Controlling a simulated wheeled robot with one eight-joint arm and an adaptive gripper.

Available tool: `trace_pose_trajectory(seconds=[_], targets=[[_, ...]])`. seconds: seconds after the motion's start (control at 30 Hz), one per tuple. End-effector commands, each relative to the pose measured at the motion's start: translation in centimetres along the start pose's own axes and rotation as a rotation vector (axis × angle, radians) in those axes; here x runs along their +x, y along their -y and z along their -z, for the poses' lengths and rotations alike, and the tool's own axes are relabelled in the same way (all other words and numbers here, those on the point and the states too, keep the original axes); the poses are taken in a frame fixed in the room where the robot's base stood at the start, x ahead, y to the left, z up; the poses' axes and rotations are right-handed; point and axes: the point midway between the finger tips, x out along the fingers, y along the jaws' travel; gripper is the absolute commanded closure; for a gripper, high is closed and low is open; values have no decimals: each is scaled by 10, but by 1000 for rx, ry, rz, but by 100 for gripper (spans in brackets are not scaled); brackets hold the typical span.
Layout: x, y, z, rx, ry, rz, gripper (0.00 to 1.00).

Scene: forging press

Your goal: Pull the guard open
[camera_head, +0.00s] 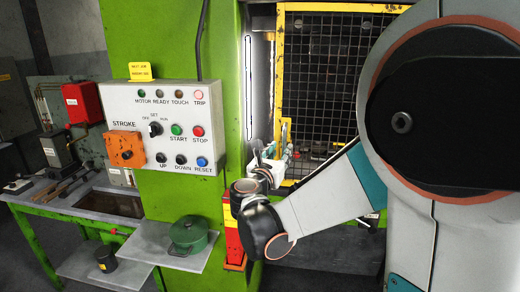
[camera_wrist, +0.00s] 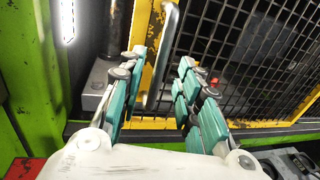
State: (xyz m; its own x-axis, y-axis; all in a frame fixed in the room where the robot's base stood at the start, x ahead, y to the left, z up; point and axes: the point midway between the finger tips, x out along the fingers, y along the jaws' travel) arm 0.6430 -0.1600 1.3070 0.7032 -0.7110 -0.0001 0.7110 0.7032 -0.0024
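The guard is a black wire mesh in a yellow frame (camera_head: 345,12) on the front of the green press. In the wrist view its mesh (camera_wrist: 245,55) fills the upper right. A grey upright bar handle (camera_wrist: 168,40) stands on the left side of the yellow frame. My gripper (camera_head: 271,152) is at the guard's left edge in the head view. In the wrist view my gripper (camera_wrist: 158,68) is open, with teal-padded fingers apart to the left and right of the handle. I see no finger contact with the handle. The guard looks shut.
The control box (camera_head: 165,125) with buttons sits on the green press column (camera_head: 170,45), left of my gripper. A green pot (camera_head: 188,235) stands on a shelf below it. A bright light strip (camera_wrist: 67,18) runs beside the guard. A workbench is at far left.

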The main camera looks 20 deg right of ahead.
Motion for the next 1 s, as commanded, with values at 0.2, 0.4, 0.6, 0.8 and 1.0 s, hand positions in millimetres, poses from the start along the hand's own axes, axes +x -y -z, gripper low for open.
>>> trace_pose_trajectory(seconds=[0.2, 0.4, 0.6, 0.8, 1.0], targets=[[33, 0, 0, 0, 0, 1, 69], [46, 0, 0, 0, 0, 0, 69], [47, 0, 0, 0, 0, -1, 69], [47, 0, 0, 0, 0, -1, 94], [47, 0, 0, 0, 0, -1, 100]])
